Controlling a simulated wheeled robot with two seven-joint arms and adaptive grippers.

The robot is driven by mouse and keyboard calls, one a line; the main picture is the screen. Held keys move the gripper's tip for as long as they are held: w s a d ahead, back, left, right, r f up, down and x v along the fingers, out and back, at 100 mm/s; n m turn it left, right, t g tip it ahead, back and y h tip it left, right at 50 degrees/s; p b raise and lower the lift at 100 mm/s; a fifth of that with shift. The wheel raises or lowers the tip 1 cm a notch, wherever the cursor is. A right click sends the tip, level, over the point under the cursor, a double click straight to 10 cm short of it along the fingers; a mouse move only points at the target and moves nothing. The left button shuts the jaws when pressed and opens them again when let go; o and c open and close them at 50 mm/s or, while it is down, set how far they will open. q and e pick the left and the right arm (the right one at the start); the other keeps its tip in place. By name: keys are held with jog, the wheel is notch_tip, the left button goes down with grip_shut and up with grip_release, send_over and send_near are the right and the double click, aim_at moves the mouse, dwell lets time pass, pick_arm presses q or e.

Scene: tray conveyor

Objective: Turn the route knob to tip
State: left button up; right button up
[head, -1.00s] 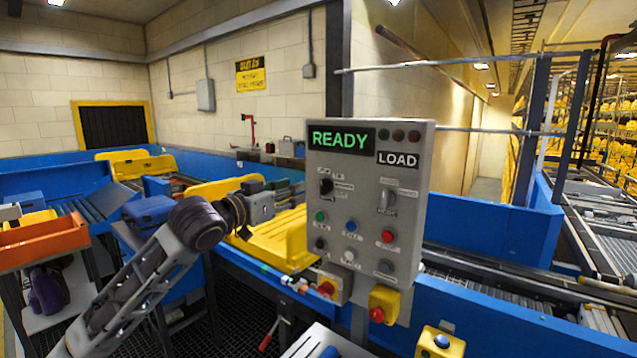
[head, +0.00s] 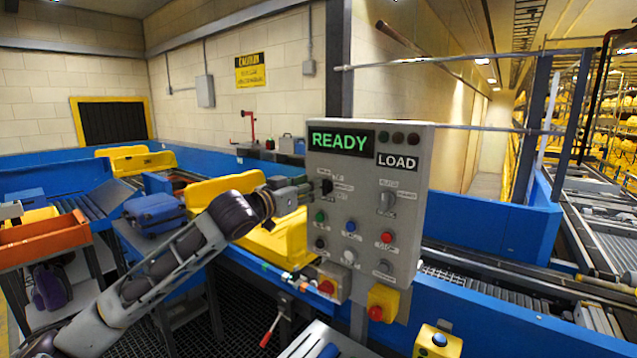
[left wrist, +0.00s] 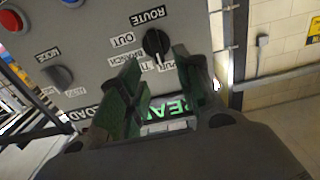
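The route knob (head: 326,187) is a small black knob at the upper left of the grey control panel (head: 341,222). In the left wrist view the knob (left wrist: 156,43) shows close up, with ROUTE, OUT and BRANCH labels beside it; another label is partly hidden by a finger. My left gripper (head: 306,187) is at the panel's left side, pointing at the knob. In the left wrist view its fingers (left wrist: 158,60) are apart, with the knob just beyond and between the tips; contact cannot be told. My right gripper is out of view.
The panel display (head: 340,140) reads READY, and a sign (head: 398,161) reads LOAD. The mode knob (head: 387,202) and several coloured buttons share the panel. Yellow trays (head: 275,243) lie behind my left arm.

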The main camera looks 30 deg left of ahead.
aim_at(324, 187)
pick_arm(q)
jog(key=w+p, duration=0.1)
jog(key=w, duration=0.1)
jog(key=w+p, duration=0.1)
jog(key=w, duration=0.2)
jog(key=shift+d, duration=0.2)
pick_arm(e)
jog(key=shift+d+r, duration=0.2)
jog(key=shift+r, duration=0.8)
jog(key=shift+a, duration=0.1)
pick_arm(q)
jog(key=c, duration=0.7)
grip_shut()
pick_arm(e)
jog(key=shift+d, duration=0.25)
